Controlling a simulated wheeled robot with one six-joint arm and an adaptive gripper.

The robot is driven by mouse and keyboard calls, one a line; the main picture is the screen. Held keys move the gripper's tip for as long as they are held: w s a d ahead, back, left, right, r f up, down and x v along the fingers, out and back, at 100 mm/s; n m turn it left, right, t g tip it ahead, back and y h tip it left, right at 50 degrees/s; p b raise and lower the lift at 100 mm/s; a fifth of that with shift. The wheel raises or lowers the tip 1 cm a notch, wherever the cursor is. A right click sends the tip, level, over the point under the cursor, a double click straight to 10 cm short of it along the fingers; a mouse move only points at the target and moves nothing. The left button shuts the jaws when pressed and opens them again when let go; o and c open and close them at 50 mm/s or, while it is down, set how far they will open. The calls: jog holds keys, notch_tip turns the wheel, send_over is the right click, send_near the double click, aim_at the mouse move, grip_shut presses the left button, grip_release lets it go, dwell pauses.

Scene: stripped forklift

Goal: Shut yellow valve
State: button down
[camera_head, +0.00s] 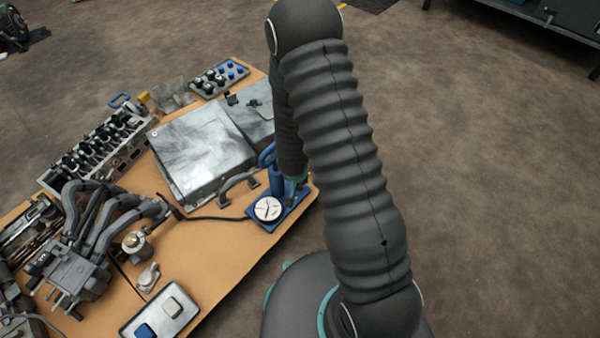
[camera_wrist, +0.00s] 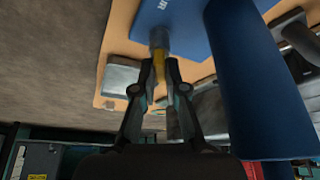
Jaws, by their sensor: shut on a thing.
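The yellow valve (camera_wrist: 159,66) shows in the wrist view as a small yellow piece below a grey metal fitting (camera_wrist: 159,38) on the blue unit (camera_wrist: 185,22). My gripper (camera_wrist: 161,75) has its two fingertips on either side of the yellow valve and is shut on it. The fingers partly cover the valve, so its exact angle is hard to tell. In the head view, the blue unit with its round white gauge (camera_head: 268,209) sits at the table's right edge. My arm reaches down beside it there, and the yellow valve is hidden.
A large blue cylinder (camera_wrist: 247,80) stands close to the right of my gripper in the wrist view. In the head view, a grey metal case (camera_head: 200,150), an engine head (camera_head: 98,148) and a manifold (camera_head: 85,240) crowd the tabletop (camera_head: 215,255). Open floor (camera_head: 470,170) lies right.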

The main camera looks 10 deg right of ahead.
jog(key=shift+r+m+p, duration=0.1)
jog(key=shift+m+p, duration=0.5)
jog(key=c, duration=1.2)
grip_release()
jog(key=v, duration=1.1)
jog(key=shift+a+r, duration=0.3)
jog(key=shift+r, duration=0.1)
